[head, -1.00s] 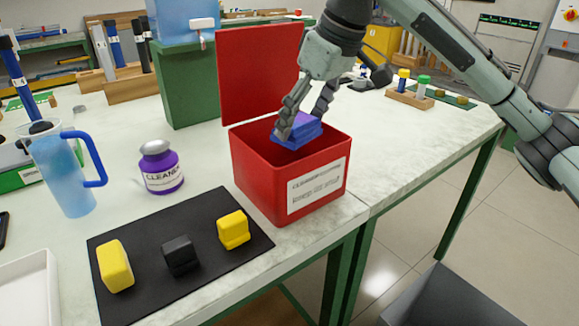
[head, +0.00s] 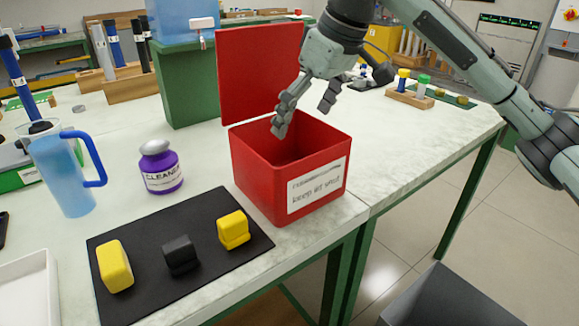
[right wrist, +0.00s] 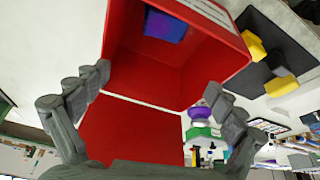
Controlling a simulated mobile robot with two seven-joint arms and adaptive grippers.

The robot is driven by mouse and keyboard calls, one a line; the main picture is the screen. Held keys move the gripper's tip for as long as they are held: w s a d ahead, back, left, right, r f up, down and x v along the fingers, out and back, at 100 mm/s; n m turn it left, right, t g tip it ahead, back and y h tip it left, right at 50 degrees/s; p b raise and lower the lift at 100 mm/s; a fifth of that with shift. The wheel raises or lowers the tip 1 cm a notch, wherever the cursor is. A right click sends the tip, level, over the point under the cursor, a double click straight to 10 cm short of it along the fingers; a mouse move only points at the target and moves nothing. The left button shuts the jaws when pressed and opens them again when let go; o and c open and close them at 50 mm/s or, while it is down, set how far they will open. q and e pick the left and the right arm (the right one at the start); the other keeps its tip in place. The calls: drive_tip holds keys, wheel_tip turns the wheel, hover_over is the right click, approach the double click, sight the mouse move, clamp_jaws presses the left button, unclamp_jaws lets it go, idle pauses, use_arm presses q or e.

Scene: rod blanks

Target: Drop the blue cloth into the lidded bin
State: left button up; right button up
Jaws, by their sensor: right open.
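The red bin (head: 252,176) stands on the bench with its lid (head: 262,75) up at the back. A white label is on its front. In the right wrist view the blue cloth (right wrist: 163,27) lies inside the bin (right wrist: 160,75), low down and apart from my fingers. The bin's front wall hides the cloth in the head view. My right gripper (head: 302,119) is open and empty over the bin's mouth, one finger near the opening. Its spread fingers also show in the right wrist view (right wrist: 157,81). My left gripper is not in view.
A black mat (head: 145,252) with two yellow blocks and a black one lies in front left. A purple cleaner bottle (head: 161,168) and a blue jug (head: 66,172) stand left of the bin.

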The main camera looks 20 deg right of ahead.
drive_tip(key=v, duration=1.1)
drive_tip(key=shift+s, duration=0.1)
drive_tip(key=x, duration=1.1)
drive_tip(key=shift+w+r, duration=0.15)
drive_tip(key=shift+r, duration=1.05)
drive_tip(key=shift+w+r, duration=0.1)
drive_tip(key=shift+r, duration=1.1)
